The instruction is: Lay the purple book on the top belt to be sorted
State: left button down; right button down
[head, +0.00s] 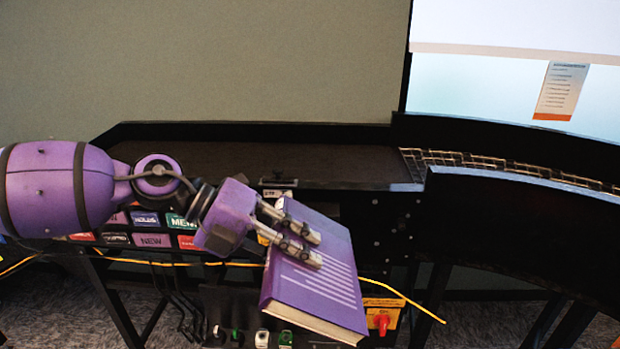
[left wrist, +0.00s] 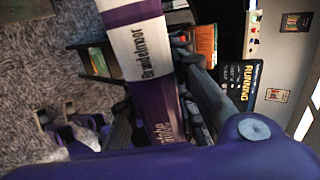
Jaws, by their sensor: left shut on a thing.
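The purple book (head: 318,275) with white stripes on its cover is held in the air in front of the sorter, tilted, in the head view. My left gripper (head: 300,243) is shut on its upper left edge. In the left wrist view the book's purple and white spine (left wrist: 143,52) shows with partly readable lettering. The top belt (head: 250,160) is a dark, bare surface behind and above the book. The book is apart from the belt. My right gripper is not in view.
A dark raised rim runs along the belt's back. A roller track (head: 480,163) curves off to the right behind a black guard (head: 530,215). Stickers line the sorter's front, and a yellow box with a red knob (head: 381,322) sits below. A yellow cable crosses the front.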

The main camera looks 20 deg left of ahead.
pick_arm(q)
jog(key=w+r+n+t, duration=0.3)
jog(key=t, duration=0.1)
jog(key=shift+a+r+n+y, duration=0.1)
jog(key=shift+a+n+y, duration=0.2)
jog(key=shift+y, duration=0.1)
jog(key=shift+w+r+n+t, duration=0.15)
jog(key=shift+w+n+t, duration=0.15)
jog(key=shift+t, duration=0.4)
